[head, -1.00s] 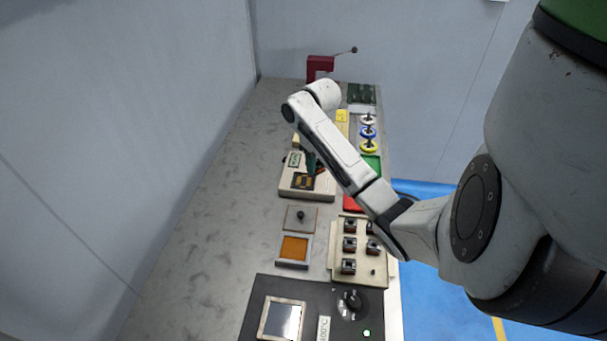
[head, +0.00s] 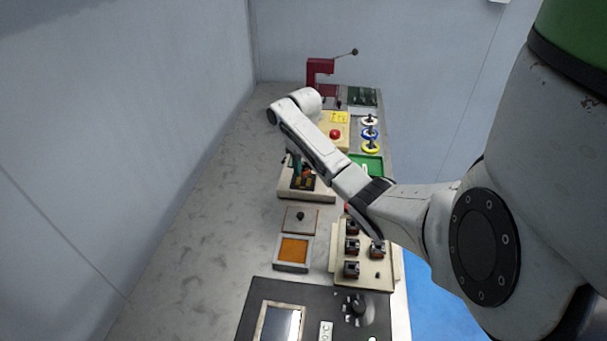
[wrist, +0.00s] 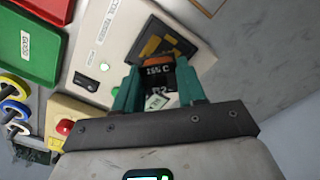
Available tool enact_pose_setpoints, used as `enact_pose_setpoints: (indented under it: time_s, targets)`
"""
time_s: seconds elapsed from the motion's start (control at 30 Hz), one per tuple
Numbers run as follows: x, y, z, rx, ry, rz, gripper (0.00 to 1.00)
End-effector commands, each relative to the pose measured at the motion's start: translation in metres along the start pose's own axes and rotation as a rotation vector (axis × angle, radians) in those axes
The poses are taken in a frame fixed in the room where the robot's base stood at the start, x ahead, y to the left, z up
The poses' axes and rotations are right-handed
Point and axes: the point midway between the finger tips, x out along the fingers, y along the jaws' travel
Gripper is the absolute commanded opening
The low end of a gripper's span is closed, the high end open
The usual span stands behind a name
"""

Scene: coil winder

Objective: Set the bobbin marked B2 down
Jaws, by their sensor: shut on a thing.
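My gripper (wrist: 158,80) has teal fingers shut on the bobbin (wrist: 160,72), a small dark block with an orange-brown edge. Its small pale lettering is hard to read; the lower mark looks like B2. In the wrist view the bobbin is in front of a dark recessed plate with orange-yellow patches (wrist: 150,46) on a cream box (wrist: 106,50). In the head view my gripper (head: 297,168) points down over that cream box (head: 318,195). The bobbin is too small to make out there, and I cannot tell whether it touches the plate.
A cream rack (head: 340,268) with several dark bobbins stands nearer. A green tray (head: 378,161), spools (head: 369,133) and a box with a red button (head: 335,134) are at right and behind. A small orange-floored tray (head: 293,250) is in front. The bench's left side is clear.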

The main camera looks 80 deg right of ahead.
Motion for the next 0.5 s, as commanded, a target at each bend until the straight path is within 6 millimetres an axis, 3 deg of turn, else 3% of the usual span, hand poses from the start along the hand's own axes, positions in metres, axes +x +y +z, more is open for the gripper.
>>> enact_pose_setpoints:
  time_s: [0.3, 0.5]
  targets:
    - [0.032, 0.001, -0.002, 0.0, -0.001, 0.001, 0.0]
    - [0.034, 0.001, -0.002, 0.0, 0.0, 0.0, 0.0]
